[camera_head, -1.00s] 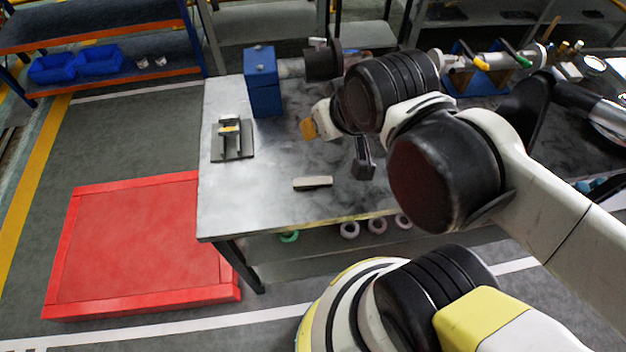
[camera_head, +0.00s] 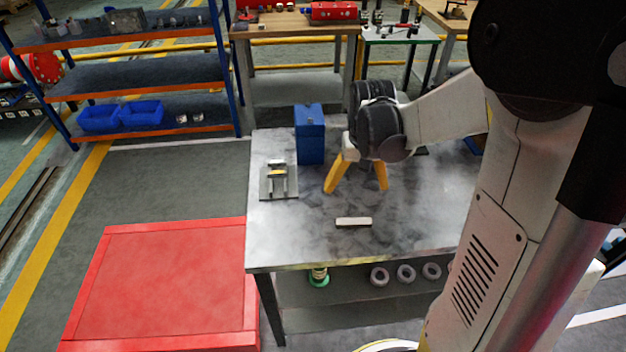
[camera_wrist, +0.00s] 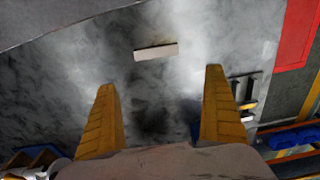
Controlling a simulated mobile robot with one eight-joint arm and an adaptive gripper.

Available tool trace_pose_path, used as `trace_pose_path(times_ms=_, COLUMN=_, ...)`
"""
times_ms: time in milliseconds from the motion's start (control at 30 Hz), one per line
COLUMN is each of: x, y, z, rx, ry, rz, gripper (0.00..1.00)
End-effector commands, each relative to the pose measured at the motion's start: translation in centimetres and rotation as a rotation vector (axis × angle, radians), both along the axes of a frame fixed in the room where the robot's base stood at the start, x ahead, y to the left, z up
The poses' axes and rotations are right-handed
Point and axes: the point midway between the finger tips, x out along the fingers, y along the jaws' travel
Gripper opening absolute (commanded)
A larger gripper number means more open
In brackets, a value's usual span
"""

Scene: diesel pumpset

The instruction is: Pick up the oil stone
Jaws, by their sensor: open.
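The oil stone (camera_head: 353,222) is a small pale bar lying flat on the grey metal table (camera_head: 300,240), near its front edge. In the wrist view the oil stone (camera_wrist: 156,51) lies beyond the fingertips, between their lines. My gripper (camera_head: 357,190) has two yellow fingers, spread wide and empty. It hangs above the table, behind the stone in the head view and apart from it. Both fingers of my gripper (camera_wrist: 160,78) also show in the wrist view.
A blue box (camera_head: 309,140) stands at the table's back left. A small metal fixture on a plate (camera_head: 278,184) is left of my gripper. A red platform (camera_head: 165,280) lies on the floor at left. The table around the stone is clear.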

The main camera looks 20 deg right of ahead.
Motion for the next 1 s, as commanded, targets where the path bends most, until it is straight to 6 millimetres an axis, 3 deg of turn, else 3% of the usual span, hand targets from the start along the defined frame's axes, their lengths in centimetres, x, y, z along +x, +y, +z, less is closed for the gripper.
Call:
trace_pose_path(times_ms=200, x=0.5, y=-1.5, z=-2.9, rx=0.016, ry=0.055, rz=-0.033, gripper=1.0)
trace_pose_path(times_ms=433, x=0.5, y=-1.5, z=-6.8, rx=0.017, ry=0.057, rz=-0.034, gripper=1.0)
trace_pose_path(times_ms=733, x=0.4, y=-1.5, z=-9.1, rx=0.016, ry=0.056, rz=-0.033, gripper=1.0)
trace_pose_path(times_ms=1000, x=0.1, y=-1.5, z=-13.1, rx=0.016, ry=0.055, rz=-0.033, gripper=1.0)
